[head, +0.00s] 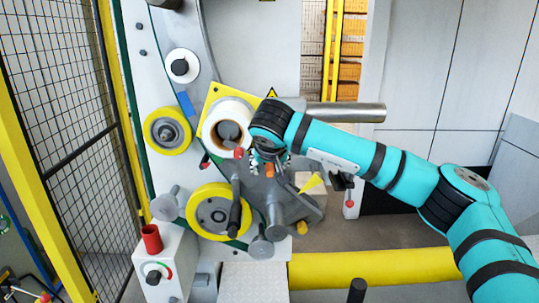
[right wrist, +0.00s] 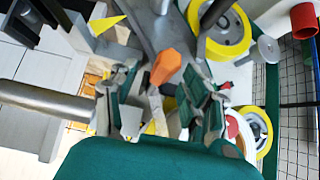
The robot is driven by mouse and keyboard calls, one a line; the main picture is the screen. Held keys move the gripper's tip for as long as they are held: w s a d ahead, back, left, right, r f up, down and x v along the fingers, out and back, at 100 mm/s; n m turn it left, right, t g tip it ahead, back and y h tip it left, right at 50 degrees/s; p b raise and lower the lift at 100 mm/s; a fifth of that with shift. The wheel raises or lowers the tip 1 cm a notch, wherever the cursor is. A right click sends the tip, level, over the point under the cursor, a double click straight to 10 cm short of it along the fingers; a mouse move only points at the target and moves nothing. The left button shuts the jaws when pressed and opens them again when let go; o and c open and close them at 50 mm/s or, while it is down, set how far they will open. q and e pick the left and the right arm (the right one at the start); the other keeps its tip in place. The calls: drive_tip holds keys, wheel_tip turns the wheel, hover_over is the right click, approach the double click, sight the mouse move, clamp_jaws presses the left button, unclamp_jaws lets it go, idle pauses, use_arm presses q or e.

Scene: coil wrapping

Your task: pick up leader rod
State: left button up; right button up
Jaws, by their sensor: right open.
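A short rod with an orange tip (right wrist: 165,66), likely the leader rod, points up between the fingers of my right gripper (right wrist: 160,80) in the right wrist view. The fingers are spread apart on either side of it, and I see no grip on it. In the head view my right gripper (head: 268,160) hangs over the middle of the wrapping machine, and the orange tip (head: 270,171) shows just below it. The rod's lower part is partly hidden by the gripper. My left gripper is not in view.
The machine carries yellow-rimmed rollers (head: 168,131), a white roll (head: 227,124) and several grey pegs close to the gripper. A thick grey bar (head: 345,113) juts right. A yellow rail (head: 370,267) crosses below; a mesh fence (head: 65,110) stands left.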

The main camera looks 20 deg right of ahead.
clamp_jaws()
drive_tip(key=shift+r, duration=0.1)
idle(0.4)
drive_tip(key=shift+r+b, duration=0.45)
drive_tip(key=shift+r, duration=0.1)
wheel_tip(320, 180, up, 2)
drive_tip(key=shift+r+b, duration=0.15)
drive_tip(key=shift+b, duration=0.45)
drive_tip(key=s+a+b, duration=0.2)
drive_tip(key=s+b, duration=0.1)
drive_tip(key=s, duration=0.4)
drive_tip(key=s+a+r+b, duration=0.1)
drive_tip(key=s+a+b, duration=0.1)
drive_tip(key=s, duration=0.6)
drive_tip(key=shift+s+r+b, duration=0.25)
drive_tip(key=shift+s+b, duration=0.05)
drive_tip(key=shift+b, duration=0.1)
drive_tip(key=shift+a, duration=0.1)
